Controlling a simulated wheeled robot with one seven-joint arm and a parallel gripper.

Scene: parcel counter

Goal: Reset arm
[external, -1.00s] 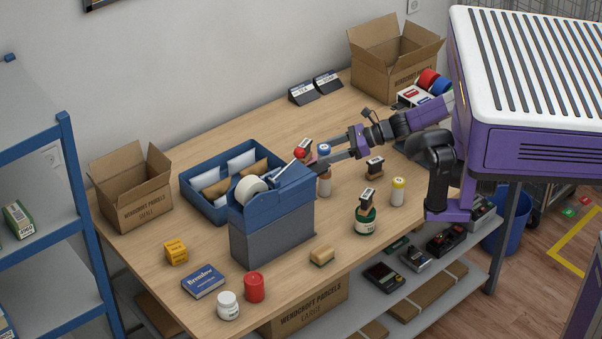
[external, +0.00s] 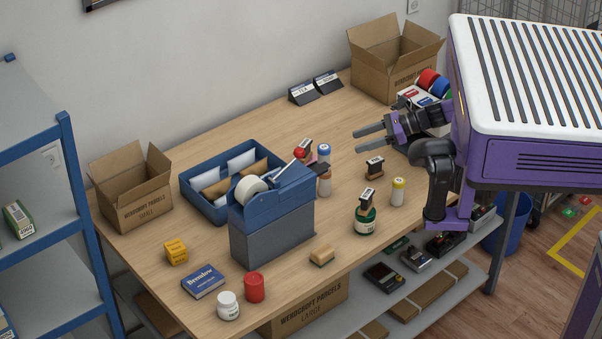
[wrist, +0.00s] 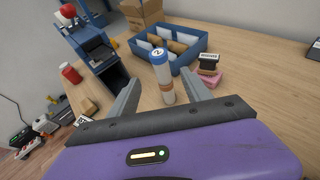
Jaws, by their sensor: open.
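My gripper (external: 367,139) is raised above the right half of the wooden table (external: 345,110), with its two grey fingers spread and nothing between them. The arm is folded back close to my purple body. In the wrist view my gripper (wrist: 160,98) shows its fingers apart. A blue-capped bottle (wrist: 162,76) appears beyond and between them. That blue-capped bottle (external: 324,153) stands on the table behind the tape dispenser, apart from the gripper.
The blue-grey tape dispenser (external: 273,230) stands mid-table beside a blue tray (external: 203,207) of envelopes. Open cartons stand at the left (external: 137,208) and back right (external: 386,75).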

